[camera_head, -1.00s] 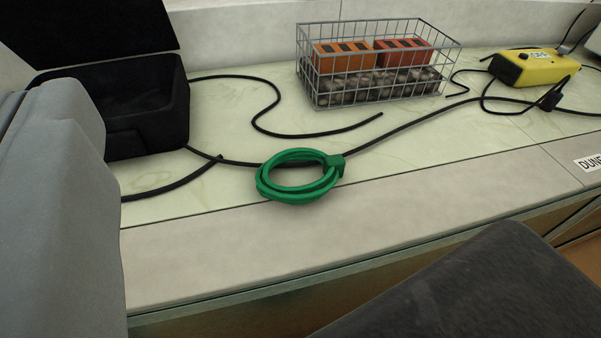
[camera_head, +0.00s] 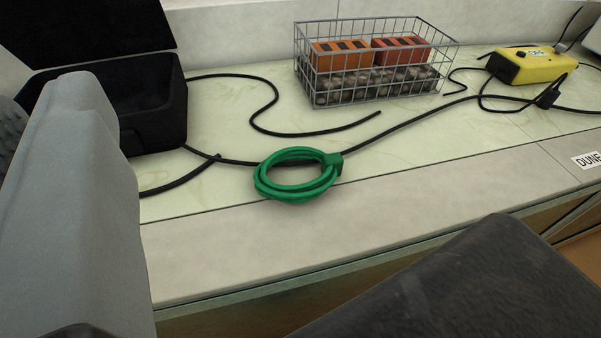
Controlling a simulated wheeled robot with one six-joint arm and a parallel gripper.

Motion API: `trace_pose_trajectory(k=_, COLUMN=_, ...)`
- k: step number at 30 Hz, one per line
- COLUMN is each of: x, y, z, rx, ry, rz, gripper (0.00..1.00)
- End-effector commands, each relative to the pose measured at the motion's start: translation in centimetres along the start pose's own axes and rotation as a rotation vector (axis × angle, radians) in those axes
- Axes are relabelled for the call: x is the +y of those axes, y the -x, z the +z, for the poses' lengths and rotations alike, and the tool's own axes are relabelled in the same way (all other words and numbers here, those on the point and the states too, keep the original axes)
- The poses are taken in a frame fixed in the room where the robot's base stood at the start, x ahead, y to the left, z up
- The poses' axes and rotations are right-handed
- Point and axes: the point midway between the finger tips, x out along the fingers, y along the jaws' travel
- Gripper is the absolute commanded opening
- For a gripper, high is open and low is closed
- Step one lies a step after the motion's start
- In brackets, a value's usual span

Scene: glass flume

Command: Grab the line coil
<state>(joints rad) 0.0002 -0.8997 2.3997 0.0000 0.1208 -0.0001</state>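The line coil (camera_head: 293,192) is a bundle of green loops with a square green clasp at its right. It lies flat near the front of the pale bench, in the middle of the view, with nothing gripping it. Of my gripper (camera_head: 290,240), a large grey part fills the left edge and a dark part fills the lower right. They stand wide apart, with no object held between them, so it looks open. The coil shows in the gap beyond them. The fingertips are not clearly seen.
Black cable (camera_head: 400,122) runs behind and up to the coil. A wire basket (camera_head: 375,98) with orange boxes stands at the back, a yellow device (camera_head: 528,67) right of it. An open black case (camera_head: 125,95) stands at the left. The bench's front ledge (camera_head: 350,235) is clear.

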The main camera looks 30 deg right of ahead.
Motion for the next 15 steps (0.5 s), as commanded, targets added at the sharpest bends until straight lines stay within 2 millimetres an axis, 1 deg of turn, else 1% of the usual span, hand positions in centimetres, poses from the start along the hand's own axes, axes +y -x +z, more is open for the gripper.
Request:
trace_pose_trajectory(k=1, x=0.1, y=-0.1, z=0.0, rx=-0.005, ry=0.001, rz=0.002, gripper=0.2)
trace_pose_trajectory(k=4, x=0.5, y=-1.1, z=0.2, rx=-0.04, ry=0.006, rz=0.014, gripper=0.39)
trace_pose_trajectory(k=6, x=1.0, y=-2.2, z=0.4, rx=-0.086, ry=0.011, rz=0.029, gripper=0.53)
trace_pose_trajectory(k=7, x=1.3, y=-2.9, z=0.5, rx=-0.112, ry=0.014, rz=0.037, gripper=0.58)
trace_pose_trajectory(k=15, x=5.1, y=-8.7, z=2.4, rx=-0.382, ry=0.032, rz=0.11, gripper=0.58)
